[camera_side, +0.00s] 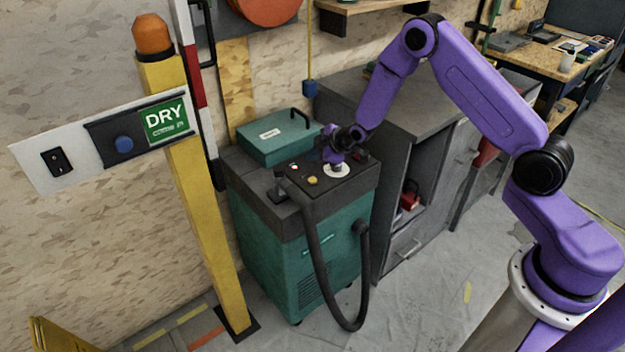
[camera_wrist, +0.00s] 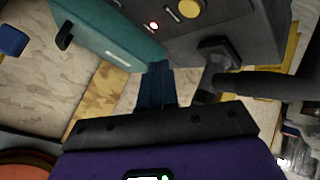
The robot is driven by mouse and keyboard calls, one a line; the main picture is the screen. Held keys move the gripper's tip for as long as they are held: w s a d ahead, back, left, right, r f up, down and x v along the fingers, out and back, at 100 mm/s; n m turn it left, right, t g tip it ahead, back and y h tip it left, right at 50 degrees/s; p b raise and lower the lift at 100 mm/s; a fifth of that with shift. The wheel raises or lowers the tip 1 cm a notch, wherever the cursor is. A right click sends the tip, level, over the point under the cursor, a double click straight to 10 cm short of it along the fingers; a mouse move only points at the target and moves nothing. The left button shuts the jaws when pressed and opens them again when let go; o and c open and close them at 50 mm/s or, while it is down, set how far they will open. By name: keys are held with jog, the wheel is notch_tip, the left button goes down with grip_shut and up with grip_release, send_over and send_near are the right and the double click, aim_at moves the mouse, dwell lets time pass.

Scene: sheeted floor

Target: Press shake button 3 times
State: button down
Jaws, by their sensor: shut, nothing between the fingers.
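A teal machine (camera_side: 325,255) with a dark top stands against the wall. On its dark top panel are a round yellow button (camera_side: 312,181) and a small lit light (camera_side: 293,167). In the wrist view the yellow button (camera_wrist: 189,9) and the light (camera_wrist: 153,25) show at the top edge. I cannot read which button is marked shake. My gripper is shut and empty; its dark blue fingers (camera_wrist: 157,68) point toward the panel in the wrist view, apart from the yellow button. In the side view my wrist is over the panel's back part, and the fingertips are hard to make out.
A teal case (camera_side: 280,138) with a black handle sits at the back of the machine's top. A thick black hose (camera_side: 318,255) loops down its front. A yellow post (camera_side: 205,215) with a DRY sign (camera_side: 165,122) and blue button stands left. A grey cabinet (camera_side: 395,105) is right.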

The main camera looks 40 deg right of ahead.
aim_at(315, 181)
jog(key=shift+f, duration=2.85)
jog(key=shift+f, duration=0.75)
dwell(0.6)
jog(key=shift+r, duration=0.75)
jog(key=shift+r, duration=2.55)
